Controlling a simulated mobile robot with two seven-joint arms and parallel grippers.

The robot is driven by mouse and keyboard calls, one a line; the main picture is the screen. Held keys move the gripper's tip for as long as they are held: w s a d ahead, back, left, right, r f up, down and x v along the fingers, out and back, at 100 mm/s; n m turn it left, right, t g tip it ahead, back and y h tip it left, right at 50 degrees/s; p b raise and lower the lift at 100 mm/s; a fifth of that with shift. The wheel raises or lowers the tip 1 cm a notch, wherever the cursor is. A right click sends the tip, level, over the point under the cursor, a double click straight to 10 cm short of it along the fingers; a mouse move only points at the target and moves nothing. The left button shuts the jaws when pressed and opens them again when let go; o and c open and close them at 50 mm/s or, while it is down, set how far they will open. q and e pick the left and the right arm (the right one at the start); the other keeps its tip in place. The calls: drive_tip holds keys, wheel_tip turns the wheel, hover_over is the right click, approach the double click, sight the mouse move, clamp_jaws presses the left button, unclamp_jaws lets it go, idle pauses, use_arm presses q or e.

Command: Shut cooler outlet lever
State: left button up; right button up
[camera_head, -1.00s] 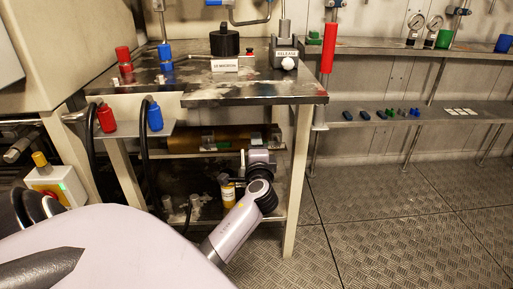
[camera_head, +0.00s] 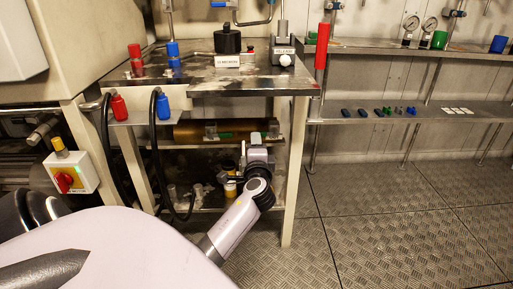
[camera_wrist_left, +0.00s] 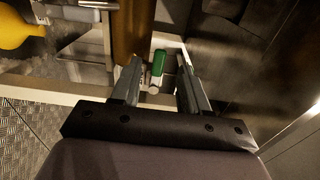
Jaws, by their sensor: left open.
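A brown cylinder (camera_head: 190,133), likely the cooler, lies under the bench, with small green levers at its fittings. One green lever (camera_head: 225,135) is left of centre and another (camera_head: 273,127) is at the right end. My left gripper's fingers are hidden in the head view by my own wrist, which is just below the cylinder. In the left wrist view my left gripper (camera_wrist_left: 160,68) is open. A green lever (camera_wrist_left: 158,62) with a white end appears between its fingertips, beside the brown cylinder (camera_wrist_left: 133,28). I cannot tell whether they touch. My right gripper is not in view.
The bench (camera_head: 270,87) stands over the cylinder, and its front right leg (camera_head: 293,190) is close to my arm. Black hoses hang at left below red (camera_head: 118,107) and blue (camera_head: 163,107) fittings. A yellow object (camera_wrist_left: 15,30) is left in the wrist view. Open floor lies right.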

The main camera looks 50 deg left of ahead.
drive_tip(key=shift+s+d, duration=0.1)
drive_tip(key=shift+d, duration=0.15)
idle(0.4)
